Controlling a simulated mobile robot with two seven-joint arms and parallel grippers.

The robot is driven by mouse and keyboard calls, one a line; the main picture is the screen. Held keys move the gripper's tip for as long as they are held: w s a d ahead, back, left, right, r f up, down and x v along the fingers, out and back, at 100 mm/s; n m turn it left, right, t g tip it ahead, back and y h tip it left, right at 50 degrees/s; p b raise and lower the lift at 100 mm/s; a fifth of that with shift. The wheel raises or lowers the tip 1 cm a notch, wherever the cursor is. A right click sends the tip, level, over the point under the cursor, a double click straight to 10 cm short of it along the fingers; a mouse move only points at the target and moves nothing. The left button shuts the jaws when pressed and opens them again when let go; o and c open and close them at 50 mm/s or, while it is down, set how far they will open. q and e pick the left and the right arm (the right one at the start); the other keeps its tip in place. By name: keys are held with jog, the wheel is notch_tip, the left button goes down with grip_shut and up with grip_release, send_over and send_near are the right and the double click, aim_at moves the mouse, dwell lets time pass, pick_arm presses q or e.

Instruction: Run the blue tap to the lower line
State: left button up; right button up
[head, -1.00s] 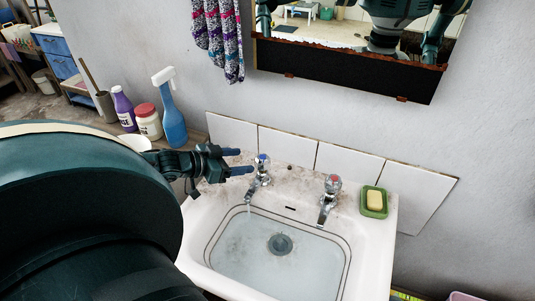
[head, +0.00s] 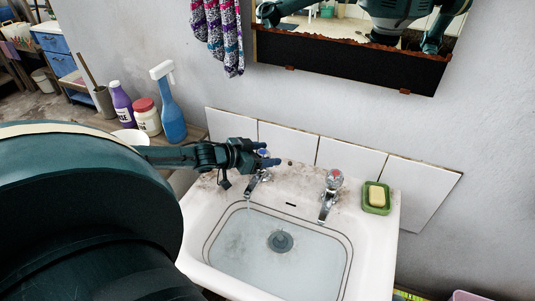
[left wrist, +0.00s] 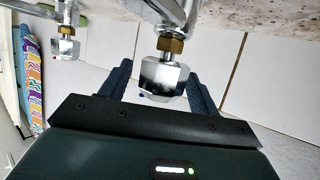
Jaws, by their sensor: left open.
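The blue tap (head: 259,178) stands at the left of the white basin (head: 384,235), and a thin stream seems to fall from its spout. My left gripper (head: 270,158) is at its knob. In the left wrist view the clear faceted knob (left wrist: 163,78) sits between the open fingers of my left gripper (left wrist: 160,88), with no clear contact. Water (head: 280,265) stands in the basin over the dark plug (head: 280,241). Two dark lines (head: 345,250) run around the inner wall; the water's edge seems near the lower one. My right gripper is not in view.
The red tap (head: 329,197) stands to the right, with a green soap dish (head: 376,198) beyond it. A spray bottle (head: 168,105), a red-lidded jar (head: 147,117) and a purple bottle (head: 122,105) stand on the left shelf. A mirror (head: 350,62) hangs above.

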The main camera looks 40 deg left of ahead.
pick_arm(q)
jog(key=shift+w+d+f, duration=0.15)
jog(key=shift+w, duration=0.25)
jog(key=c, duration=1)
